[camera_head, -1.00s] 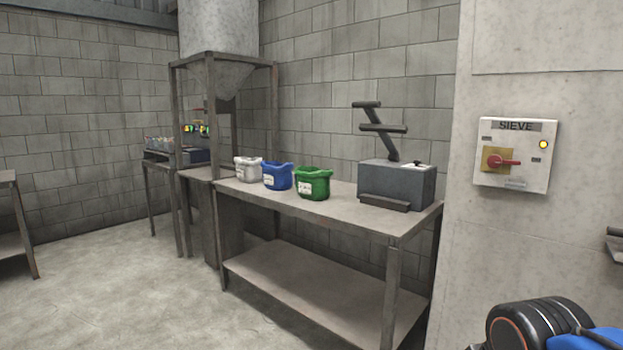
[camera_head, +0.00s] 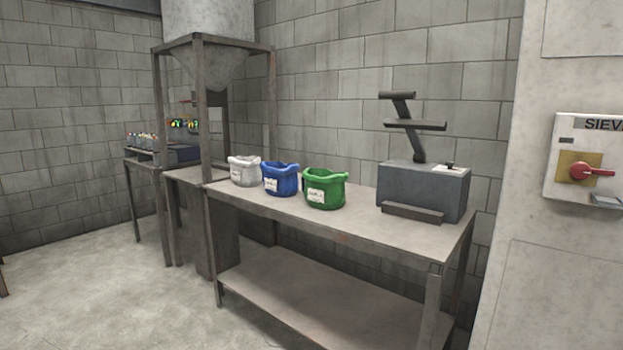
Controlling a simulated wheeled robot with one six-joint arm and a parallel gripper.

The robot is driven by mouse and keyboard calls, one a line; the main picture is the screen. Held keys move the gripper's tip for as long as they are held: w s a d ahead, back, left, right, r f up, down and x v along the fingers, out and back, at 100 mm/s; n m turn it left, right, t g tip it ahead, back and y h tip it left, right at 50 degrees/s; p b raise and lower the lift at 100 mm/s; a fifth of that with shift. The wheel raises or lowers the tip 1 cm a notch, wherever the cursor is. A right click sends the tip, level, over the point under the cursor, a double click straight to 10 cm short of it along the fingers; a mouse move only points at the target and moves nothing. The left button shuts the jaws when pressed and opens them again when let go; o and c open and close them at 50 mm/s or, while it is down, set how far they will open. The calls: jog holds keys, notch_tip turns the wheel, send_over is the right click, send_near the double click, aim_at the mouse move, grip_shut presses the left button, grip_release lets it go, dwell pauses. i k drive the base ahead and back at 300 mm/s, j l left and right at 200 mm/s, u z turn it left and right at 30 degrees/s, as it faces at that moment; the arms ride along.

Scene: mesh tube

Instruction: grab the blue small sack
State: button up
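The blue small sack (camera_head: 280,180) stands upright and open-topped on the metal table (camera_head: 385,234), with a white label on its front. It is between a white sack (camera_head: 244,171) on its left and a green sack (camera_head: 325,189) on its right. The three sacks are close together near the table's left end. My gripper is not in view.
A grey machine with angled bars (camera_head: 423,190) stands at the table's right end. A hopper in a metal frame (camera_head: 208,60) is at the left. A switch box (camera_head: 585,165) is on the right wall. Floor (camera_head: 120,290) is clear at the lower left.

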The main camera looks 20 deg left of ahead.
aim_at(279, 180)
jog(key=i+j+z, duration=0.15)
jog(key=j, duration=0.65)
jog(key=i+j+z, duration=0.2)
jog(key=j, duration=0.65)
jog(key=j+z, duration=0.15)
jog(key=j, duration=0.65)
